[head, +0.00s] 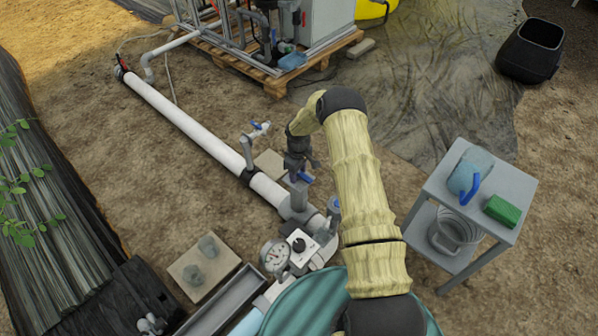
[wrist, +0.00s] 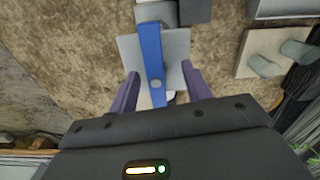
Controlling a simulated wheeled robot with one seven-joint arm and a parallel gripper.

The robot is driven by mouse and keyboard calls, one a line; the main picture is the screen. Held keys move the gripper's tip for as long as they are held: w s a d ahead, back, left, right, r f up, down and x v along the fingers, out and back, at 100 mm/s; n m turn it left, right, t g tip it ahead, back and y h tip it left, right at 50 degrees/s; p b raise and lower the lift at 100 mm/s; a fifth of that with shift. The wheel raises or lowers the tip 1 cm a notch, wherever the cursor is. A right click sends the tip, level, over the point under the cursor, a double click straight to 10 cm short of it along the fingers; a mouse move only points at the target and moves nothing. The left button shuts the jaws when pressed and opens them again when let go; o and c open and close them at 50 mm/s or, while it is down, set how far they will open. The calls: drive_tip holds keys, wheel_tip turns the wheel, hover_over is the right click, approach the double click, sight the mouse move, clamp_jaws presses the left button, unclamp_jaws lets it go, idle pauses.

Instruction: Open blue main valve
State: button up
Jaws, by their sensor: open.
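The blue main valve has a blue lever handle (head: 305,178) on a grey body (head: 299,197) that rises from the white pipe in the head view. My gripper (head: 300,162) points down right at this handle. In the wrist view the blue lever (wrist: 152,50) runs lengthwise, with its near end between the two spread fingers of my gripper (wrist: 160,72). The fingers are open, one on each side of the lever, with gaps visible. The wrist body hides what lies nearer than the lever's end.
A smaller blue-handled valve (head: 259,130) stands on a side riser up the pipe (head: 195,130). A gauge (head: 275,254) and a grey control box (head: 299,246) sit close below the handle. A grey cart (head: 440,200) stands right of my arm. Bare soil lies left of the pipe.

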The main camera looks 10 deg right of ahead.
drive_tip(key=r+p, duration=0.2)
drive_tip(key=r, duration=0.2)
drive_tip(key=r+p, duration=0.3)
drive_tip(key=r, duration=0.1)
drive_tip(key=shift+w+d+r, duration=0.1)
drive_tip(key=shift+w+d, duration=0.05)
drive_tip(key=shift+w, duration=0.05)
drive_tip(key=shift+r, duration=0.15)
